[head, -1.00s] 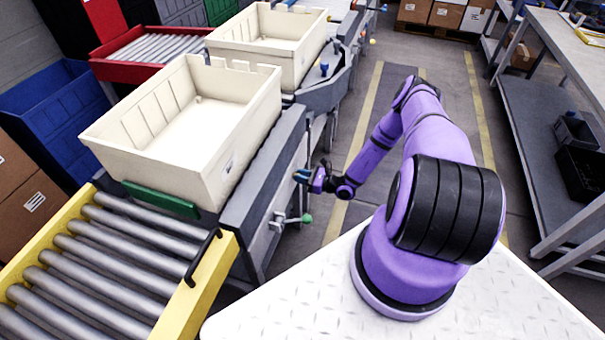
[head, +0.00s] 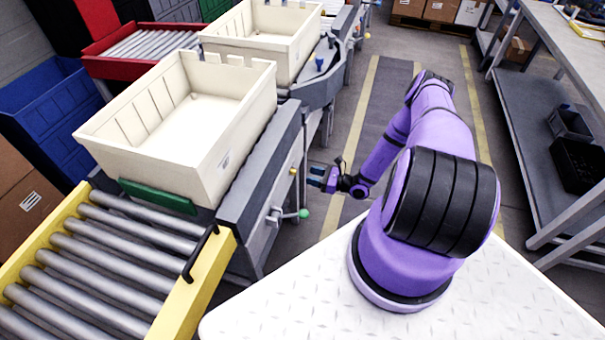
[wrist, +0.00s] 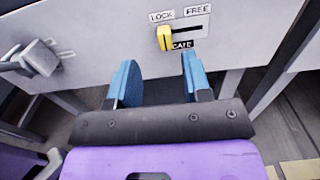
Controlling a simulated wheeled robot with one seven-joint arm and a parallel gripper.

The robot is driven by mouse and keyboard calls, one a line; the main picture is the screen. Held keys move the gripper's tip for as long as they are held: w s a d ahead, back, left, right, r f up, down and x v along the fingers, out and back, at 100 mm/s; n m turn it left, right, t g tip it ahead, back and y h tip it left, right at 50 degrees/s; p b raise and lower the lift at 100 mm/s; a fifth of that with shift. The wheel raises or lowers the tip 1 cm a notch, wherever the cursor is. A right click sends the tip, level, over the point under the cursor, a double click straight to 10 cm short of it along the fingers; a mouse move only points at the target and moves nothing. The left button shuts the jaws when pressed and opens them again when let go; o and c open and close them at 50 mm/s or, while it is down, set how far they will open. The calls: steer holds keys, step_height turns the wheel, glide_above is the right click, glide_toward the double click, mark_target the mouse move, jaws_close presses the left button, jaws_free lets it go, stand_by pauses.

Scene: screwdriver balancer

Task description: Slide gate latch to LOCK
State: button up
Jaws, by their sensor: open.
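The gate latch is a yellow tab (wrist: 164,38) in a horizontal slot on a grey side panel. It sits at the left end of the slot, below the LOCK label (wrist: 161,16). The empty slot runs right, under the FREE label (wrist: 197,10). In the head view the yellow tab (head: 293,171) is a small spot on the conveyor's side. My gripper (wrist: 158,72) is open and empty, its blue fingers pointing at the panel on either side of the tab's line, apart from it. In the head view my gripper (head: 313,178) stands a little right of the tab.
A green-knobbed lever (head: 304,214) sticks out from the conveyor side below my gripper. A cream tote (head: 225,150) stands on the conveyor behind a green bar (head: 158,197). Yellow-framed rollers (head: 100,255) lie in front. The floor aisle right of my gripper is clear.

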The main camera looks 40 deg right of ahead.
steer(key=shift+v, duration=2.1)
